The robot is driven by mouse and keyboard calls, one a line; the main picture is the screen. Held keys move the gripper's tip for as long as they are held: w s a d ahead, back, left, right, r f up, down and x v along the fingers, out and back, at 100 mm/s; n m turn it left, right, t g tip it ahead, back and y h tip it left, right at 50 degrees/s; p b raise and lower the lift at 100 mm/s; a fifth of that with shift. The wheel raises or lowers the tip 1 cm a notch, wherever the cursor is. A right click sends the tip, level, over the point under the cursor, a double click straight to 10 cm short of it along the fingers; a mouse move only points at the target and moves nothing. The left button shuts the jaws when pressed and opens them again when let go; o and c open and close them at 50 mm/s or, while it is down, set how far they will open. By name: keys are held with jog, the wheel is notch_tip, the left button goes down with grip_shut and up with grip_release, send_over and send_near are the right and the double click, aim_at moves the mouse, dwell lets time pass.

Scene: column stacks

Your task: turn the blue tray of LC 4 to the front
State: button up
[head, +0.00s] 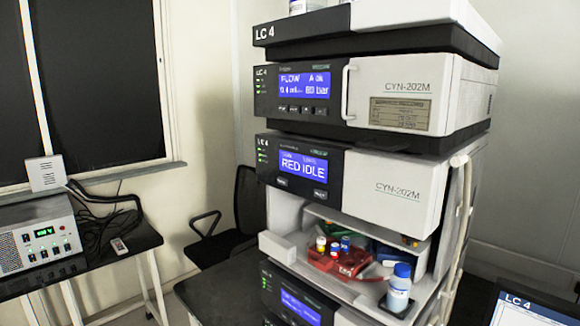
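The LC 4 stack (264,185) stands right of centre. Its open bay (300,225) is in the lower part, under the module whose screen reads "RED IDLE". A red tray (325,263) with several small capped vials (333,246) sits at the front of the bay. Behind it, green and blue pieces (390,251) show in the shade at the right. I cannot tell for sure which of them is the blue tray, as the red tray and vials partly hide them. My gripper is not in view.
A bottle with a blue cap (399,288) stands at the bay's front right. Pale tubes (458,215) run down the stack's right side. A chair (240,210) is behind, left of the stack. A bench with a grey instrument (38,245) is at the left. A monitor (525,312) is at the lower right.

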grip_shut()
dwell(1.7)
